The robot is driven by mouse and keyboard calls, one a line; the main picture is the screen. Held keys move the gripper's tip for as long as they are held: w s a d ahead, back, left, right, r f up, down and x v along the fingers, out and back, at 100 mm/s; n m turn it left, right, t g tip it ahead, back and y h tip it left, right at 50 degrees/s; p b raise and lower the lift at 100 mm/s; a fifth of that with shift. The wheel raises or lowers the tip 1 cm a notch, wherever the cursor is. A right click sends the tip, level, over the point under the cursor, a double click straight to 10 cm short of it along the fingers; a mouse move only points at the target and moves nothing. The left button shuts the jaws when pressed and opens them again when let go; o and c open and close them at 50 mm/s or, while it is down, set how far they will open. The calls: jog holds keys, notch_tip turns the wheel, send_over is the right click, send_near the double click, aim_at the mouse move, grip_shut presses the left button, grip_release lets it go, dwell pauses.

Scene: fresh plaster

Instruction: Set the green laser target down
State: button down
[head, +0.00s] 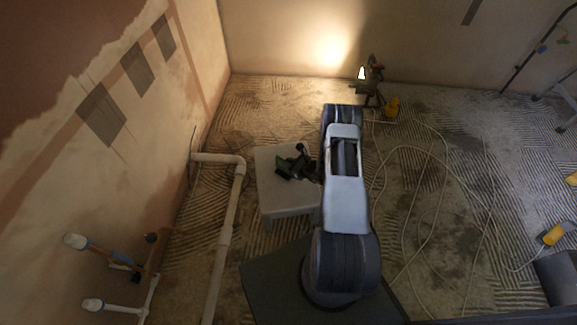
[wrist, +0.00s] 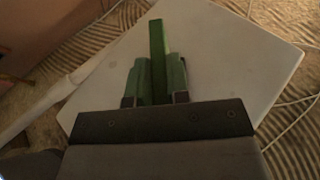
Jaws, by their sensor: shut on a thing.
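The green laser target (wrist: 157,52) is a thin green plate, seen nearly edge-on in the wrist view. My gripper (wrist: 157,80) is shut on it, one finger on each side, and the plate sticks out past the fingertips. Behind it in the wrist view is the pale top of a small white table (wrist: 226,55). In the head view my gripper (head: 302,163) is over the same table (head: 270,190), with the green target (head: 285,166) at its left. I cannot tell whether the target touches the tabletop. My arm hides the table's right side.
White pipe (head: 228,215) runs along the floor left of the table. Pale cable (head: 437,160) loops over the ridged floor on the right. A work lamp (head: 371,82) stands by the back wall, with a yellow thing (head: 392,107) near it. The tabletop's left part is bare.

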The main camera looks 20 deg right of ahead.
jog(key=shift+f, duration=0.15)
jog(key=c, duration=1.5)
grip_release()
jog(key=shift+c, duration=0.2)
jog(key=o, duration=0.4)
jog(key=shift+o, duration=0.2)
